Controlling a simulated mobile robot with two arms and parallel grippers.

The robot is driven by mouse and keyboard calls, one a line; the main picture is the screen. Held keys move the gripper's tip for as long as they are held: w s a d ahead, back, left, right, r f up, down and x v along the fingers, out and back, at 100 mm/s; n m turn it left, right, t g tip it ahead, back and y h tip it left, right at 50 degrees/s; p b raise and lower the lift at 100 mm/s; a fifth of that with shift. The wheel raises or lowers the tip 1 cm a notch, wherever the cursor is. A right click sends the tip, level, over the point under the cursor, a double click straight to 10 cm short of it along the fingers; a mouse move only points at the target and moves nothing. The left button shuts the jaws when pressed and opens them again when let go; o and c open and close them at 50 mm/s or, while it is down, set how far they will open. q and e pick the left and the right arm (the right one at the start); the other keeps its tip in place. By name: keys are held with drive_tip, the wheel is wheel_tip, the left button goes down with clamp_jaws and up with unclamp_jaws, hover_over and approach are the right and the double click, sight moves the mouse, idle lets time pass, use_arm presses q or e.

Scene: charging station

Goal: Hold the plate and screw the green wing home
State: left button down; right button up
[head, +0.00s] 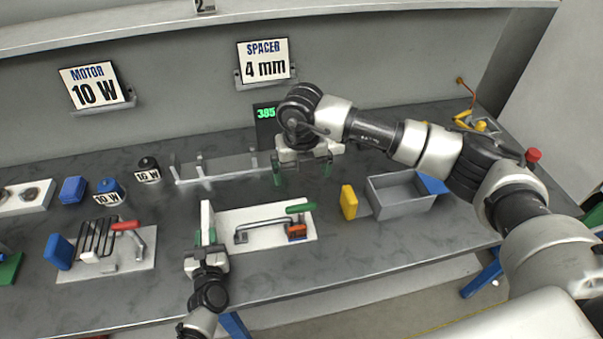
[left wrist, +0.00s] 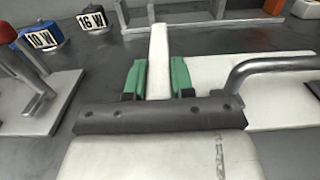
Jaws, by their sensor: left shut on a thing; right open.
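A white plate (head: 262,217) lies flat on the bench with a metal bar, an orange block (head: 297,231) and a green-handled part (head: 300,208), which may be the green wing. A narrow white piece (head: 207,213) stands at the plate's left end; whether it is part of the plate I cannot tell. My left gripper (head: 208,242) is shut on this white piece, which shows between its green pads in the left wrist view (left wrist: 158,62). My right gripper (head: 302,170) is open, behind and above the plate; nothing shows between its fingers.
A clear rack (head: 215,168) stands behind the plate. A yellow block (head: 348,202) and a grey bin (head: 402,203) are to the right. A red-handled fixture (head: 110,262) and a blue block (head: 58,252) are at left. A display (head: 265,114) stands behind my right gripper.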

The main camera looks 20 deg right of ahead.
use_arm(q)
drive_tip(key=c, duration=0.9)
unclamp_jaws()
